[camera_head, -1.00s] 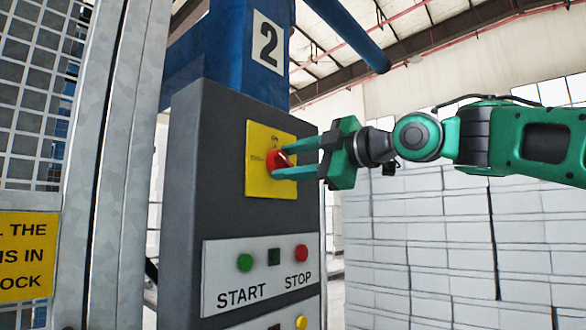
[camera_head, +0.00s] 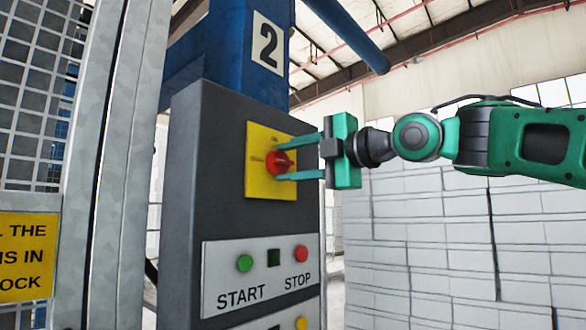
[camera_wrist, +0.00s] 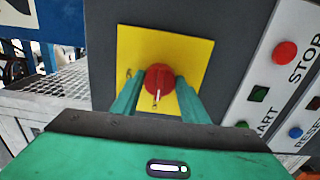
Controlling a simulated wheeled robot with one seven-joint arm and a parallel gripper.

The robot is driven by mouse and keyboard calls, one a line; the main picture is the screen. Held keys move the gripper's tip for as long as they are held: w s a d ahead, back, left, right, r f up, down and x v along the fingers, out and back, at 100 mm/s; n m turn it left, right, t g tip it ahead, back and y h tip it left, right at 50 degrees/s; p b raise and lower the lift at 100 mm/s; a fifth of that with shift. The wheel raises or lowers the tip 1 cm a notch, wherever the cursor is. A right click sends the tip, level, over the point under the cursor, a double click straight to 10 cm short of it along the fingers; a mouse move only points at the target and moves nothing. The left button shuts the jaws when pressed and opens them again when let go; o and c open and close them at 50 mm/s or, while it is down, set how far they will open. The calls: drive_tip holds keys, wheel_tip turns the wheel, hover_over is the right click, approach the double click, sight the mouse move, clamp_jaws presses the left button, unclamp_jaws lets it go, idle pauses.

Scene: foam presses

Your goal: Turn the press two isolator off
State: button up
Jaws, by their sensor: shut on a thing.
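The press two isolator is a red rotary knob (camera_head: 277,163) on a yellow plate (camera_head: 256,185), high on the dark grey column under the number 2 sign. My gripper (camera_head: 281,161) reaches in from the right and is shut on the knob, one finger above and one below. In the wrist view, the fingers (camera_wrist: 160,82) flank the red knob (camera_wrist: 158,76). The knob's white mark points down in that view, at a small label on the plate's left side as the head view sees it. Another small label sits at the plate's top. Both are too small to read surely.
Below the isolator is a START/STOP panel (camera_head: 262,290) with a green button (camera_head: 245,263) and a red button (camera_head: 301,253). A mesh guard with a yellow sign (camera_head: 25,258) stands at left. White stacked blocks (camera_head: 420,250) fill the background at right.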

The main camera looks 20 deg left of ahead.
drive_tip(key=shift+w+f, duration=0.15)
drive_tip(key=o, duration=1.1)
drive_tip(key=shift+c, duration=0.2)
drive_tip(key=v, duration=1.1)
drive_tip(key=shift+w, duration=0.1)
